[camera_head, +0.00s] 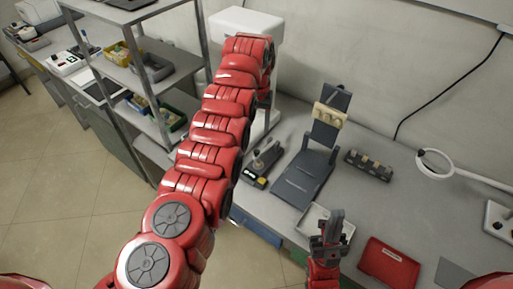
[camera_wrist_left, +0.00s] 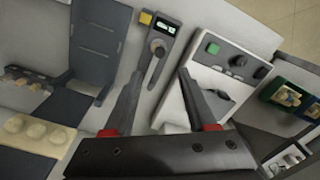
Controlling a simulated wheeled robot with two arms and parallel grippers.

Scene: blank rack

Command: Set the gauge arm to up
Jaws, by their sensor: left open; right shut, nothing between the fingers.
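A small grey device with a pivoting lever, a lit green display and a yellow button stands on the bench. I take it for the gauge (camera_head: 256,173); it also shows in the left wrist view (camera_wrist_left: 171,38). Its arm (camera_wrist_left: 154,68) has a round pivot and runs toward the space between my left fingers. My left gripper (camera_wrist_left: 160,76) is open, its fingers on either side of the arm's line; I cannot tell whether they touch it. In the head view my left forearm hides most of that gripper. My right gripper (camera_head: 328,226) is shut and empty over a white tray.
A dark stand with a beige block (camera_head: 329,114) is right of the gauge. The white tray (camera_head: 313,213), a red tray (camera_head: 390,263) and a ring lamp (camera_head: 434,163) lie further right. A white machine with a green button (camera_wrist_left: 212,48) stands beside the gauge. Shelving (camera_head: 150,75) is left.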

